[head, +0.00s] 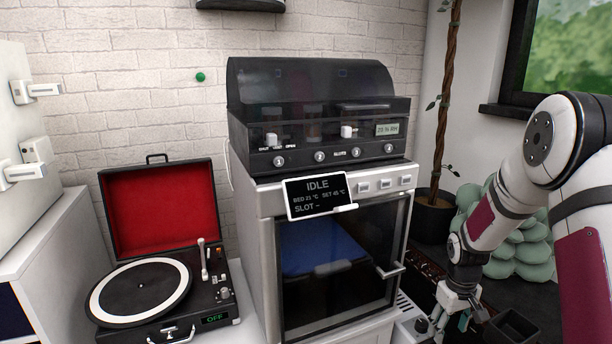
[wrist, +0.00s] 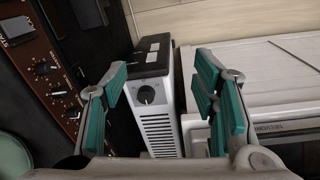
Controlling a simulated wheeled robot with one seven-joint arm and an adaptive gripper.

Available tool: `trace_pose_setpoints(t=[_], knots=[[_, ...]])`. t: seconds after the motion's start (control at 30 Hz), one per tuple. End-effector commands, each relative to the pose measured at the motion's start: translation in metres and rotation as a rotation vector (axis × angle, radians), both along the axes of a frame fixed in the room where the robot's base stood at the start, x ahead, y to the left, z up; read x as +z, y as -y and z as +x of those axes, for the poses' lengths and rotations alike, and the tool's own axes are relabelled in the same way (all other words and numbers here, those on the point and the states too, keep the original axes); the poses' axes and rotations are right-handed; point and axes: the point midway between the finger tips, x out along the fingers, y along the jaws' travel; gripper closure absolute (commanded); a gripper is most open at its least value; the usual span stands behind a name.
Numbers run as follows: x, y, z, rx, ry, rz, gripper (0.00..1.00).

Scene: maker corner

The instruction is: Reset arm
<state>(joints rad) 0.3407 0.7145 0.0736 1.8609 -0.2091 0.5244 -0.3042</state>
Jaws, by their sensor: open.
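My arm reaches in from the right of the head view and bends down. My gripper (head: 456,313) hangs low at the right of the printer-like machine, pointing down. In the wrist view my gripper (wrist: 162,95) is open, with its teal finger pads well apart and nothing held between them. Beyond the gap is a narrow white unit (wrist: 157,113) with a black top, a round knob and a slotted vent; I cannot tell its distance from the fingers.
The machine (head: 258,230) has a screen reading IDLE, a closed glass door and a handle. A record player (head: 205,310) with a red-lined lid stands at left. A brown panel with knobs (wrist: 42,75) and a plant pot (head: 433,217) are near the arm.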

Motion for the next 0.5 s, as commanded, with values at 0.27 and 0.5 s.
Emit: trace_pose_setpoints(t=[0.27, 0.5], knots=[[0.052, -0.014, -0.005, -0.014, 0.04, -0.016, 0.46], [0.126, -0.038, -0.022, -0.039, 0.104, -0.03, 0.46]])
